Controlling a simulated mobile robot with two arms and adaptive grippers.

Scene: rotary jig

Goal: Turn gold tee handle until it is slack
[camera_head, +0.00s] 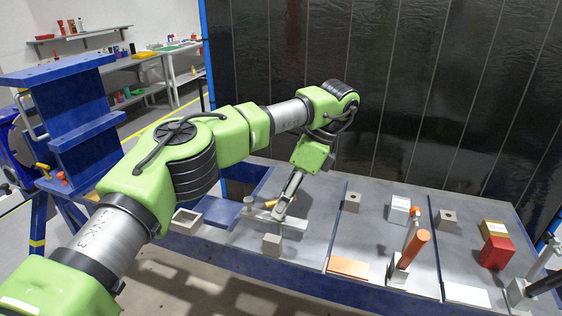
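My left arm reaches in from the lower left. Its gripper (282,211) points down at the grey clamp (290,222) on the left part of the table. A small gold piece (270,204), which looks like the gold tee handle, shows just left of the fingers. The fingers and a grey bar partly hide it, so I cannot tell whether they touch it. The fingers look close together, but their opening is too small to judge. Another small gold piece (42,167) is on the blue fixture at the far left. My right gripper is not in view.
A grey block (272,244) stands in front of the clamp. To the right are an orange-handled clamp (417,244), a copper-coloured plate (348,268), a red block (496,253) and a dark-handled clamp (519,293). A dark panel (400,90) stands behind the table.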

